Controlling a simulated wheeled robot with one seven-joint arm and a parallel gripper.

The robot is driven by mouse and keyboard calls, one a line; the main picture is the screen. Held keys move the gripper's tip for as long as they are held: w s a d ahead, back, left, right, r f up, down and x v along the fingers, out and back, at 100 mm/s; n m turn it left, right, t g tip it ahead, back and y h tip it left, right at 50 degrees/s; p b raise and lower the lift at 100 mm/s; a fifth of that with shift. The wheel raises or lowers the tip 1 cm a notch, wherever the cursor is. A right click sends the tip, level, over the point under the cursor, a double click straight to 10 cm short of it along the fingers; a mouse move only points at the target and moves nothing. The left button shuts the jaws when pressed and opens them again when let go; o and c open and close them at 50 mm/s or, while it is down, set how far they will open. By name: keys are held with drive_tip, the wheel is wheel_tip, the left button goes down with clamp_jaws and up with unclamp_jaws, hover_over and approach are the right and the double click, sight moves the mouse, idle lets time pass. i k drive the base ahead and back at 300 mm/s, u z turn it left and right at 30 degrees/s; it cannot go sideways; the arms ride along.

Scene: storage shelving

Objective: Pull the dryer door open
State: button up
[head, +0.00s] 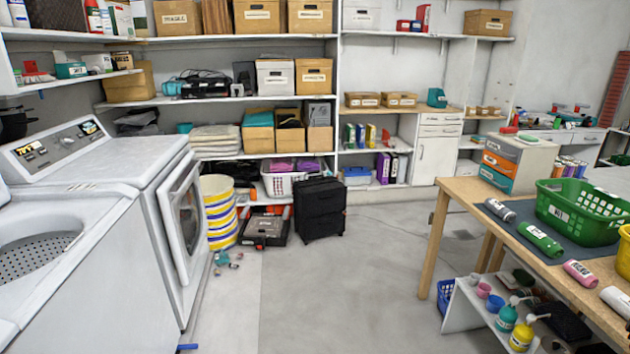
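The white dryer (120,165) stands at the left, with a sloped control panel (57,148) and lit display on top at the back. Its door (188,215) is on the front face, which looks to the right, and has a dark round window in a pale frame. The door is seen at a steep angle, and I cannot tell whether it is fully shut. My gripper is not in this view.
A white top-loading washer (85,280) stands nearer, beside the dryer. A yellow-striped bucket stack (219,212) stands just past the dryer door. A wooden table (465,200) with a green basket (580,212) is at right. The grey floor (330,285) between is clear.

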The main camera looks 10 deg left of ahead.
sight(181, 202)
drive_tip(key=u, duration=0.35)
drive_tip(key=i, duration=1.15)
drive_tip(key=u, duration=0.8)
drive_tip(key=i, duration=0.65)
drive_tip(key=u, duration=0.35)
drive_tip(key=k, duration=0.6)
drive_tip(key=z, duration=0.3)
drive_tip(key=i, duration=1.5)
drive_tip(key=u, duration=0.55)
